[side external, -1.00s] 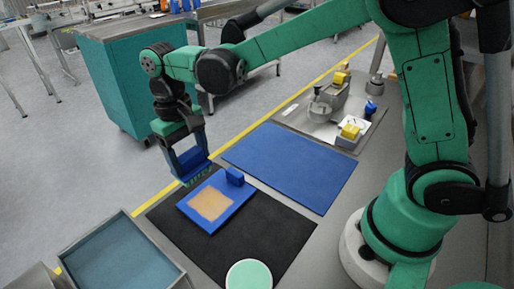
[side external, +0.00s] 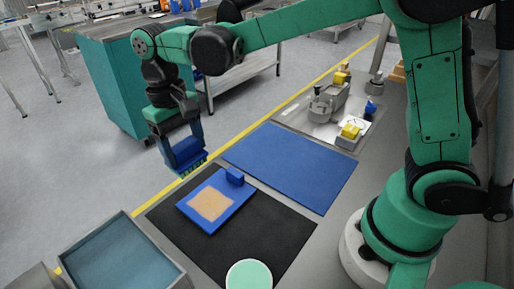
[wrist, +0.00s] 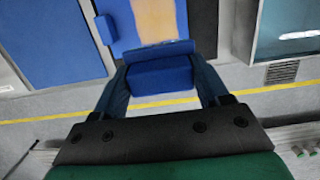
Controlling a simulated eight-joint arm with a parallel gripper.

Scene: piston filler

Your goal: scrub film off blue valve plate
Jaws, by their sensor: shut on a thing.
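The blue valve plate (side external: 217,185) lies flat on a black mat, with a tan film patch (side external: 211,206) on its face. A small blue block (side external: 235,177) stands at its far right edge. My gripper (side external: 187,158) is shut on a blue brush (side external: 188,148) with green bristles at its lower edge. The brush is in the air beyond the plate's far left edge, apart from it. In the wrist view the brush (wrist: 160,76) is between the fingers and hides part of the plate (wrist: 124,25) and film (wrist: 155,18).
The black mat (side external: 268,235) also bears a pale green disc (side external: 249,275) at its near edge. A grey tray (side external: 120,262) stands at left. A blue mat (side external: 290,165) lies beyond, clear, with a metal plate of fixtures (side external: 330,115) behind it.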

